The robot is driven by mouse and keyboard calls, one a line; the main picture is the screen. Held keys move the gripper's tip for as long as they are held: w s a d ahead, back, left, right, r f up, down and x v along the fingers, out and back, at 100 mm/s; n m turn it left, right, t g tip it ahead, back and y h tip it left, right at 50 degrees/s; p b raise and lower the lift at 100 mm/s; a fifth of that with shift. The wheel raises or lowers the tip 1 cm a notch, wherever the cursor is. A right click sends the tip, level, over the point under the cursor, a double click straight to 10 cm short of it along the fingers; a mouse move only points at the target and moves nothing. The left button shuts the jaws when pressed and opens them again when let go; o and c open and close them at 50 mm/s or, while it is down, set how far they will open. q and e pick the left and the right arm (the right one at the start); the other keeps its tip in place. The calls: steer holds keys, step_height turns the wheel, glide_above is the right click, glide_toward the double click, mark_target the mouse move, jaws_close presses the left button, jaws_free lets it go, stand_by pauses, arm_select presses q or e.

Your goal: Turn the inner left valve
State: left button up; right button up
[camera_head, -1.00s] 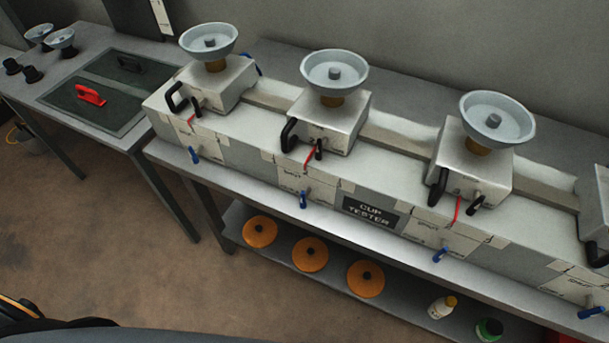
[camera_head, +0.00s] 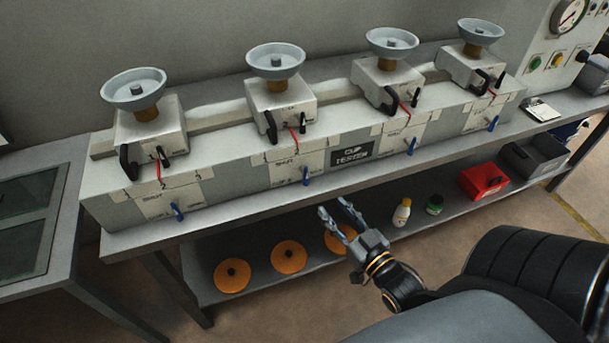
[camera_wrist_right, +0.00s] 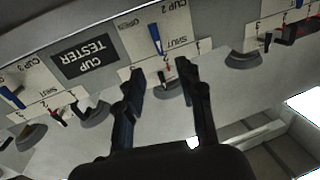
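The inner left valve has a small blue handle (camera_head: 306,176) on the bench machine's front panel, just left of the "CUP TESTER" sign (camera_head: 352,153). In the right wrist view, which is upside down, this blue handle (camera_wrist_right: 155,38) sits beside the "CUP 2" label, beyond the fingertips. My right gripper (camera_head: 333,207) is open and empty, before the bench's front edge, below and right of the handle in the head view. Its two spread fingers (camera_wrist_right: 160,72) also show in the wrist view, apart from the handle. My left gripper is not in view.
Other blue handles (camera_head: 178,212) (camera_head: 411,146) sit along the panel. Grey cups (camera_head: 275,60) stand on boxes with black levers. The lower shelf holds orange discs (camera_head: 288,257), a white bottle (camera_head: 402,213) and a red bin (camera_head: 484,182). A side table (camera_head: 70,225) stands left.

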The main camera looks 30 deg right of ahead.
steer(key=p, duration=0.1)
glide_toward(308, 176)
steer(key=w, duration=0.2)
steer(key=w+p, duration=0.1)
steer(key=w, duration=0.6)
steer(key=shift+w+d+r, duration=0.1)
steer(key=shift+w, duration=0.2)
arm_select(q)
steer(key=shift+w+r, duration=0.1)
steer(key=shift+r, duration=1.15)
arm_select(e)
steer(key=shift+w, duration=0.65)
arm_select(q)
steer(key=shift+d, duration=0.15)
arm_select(e)
jaws_close()
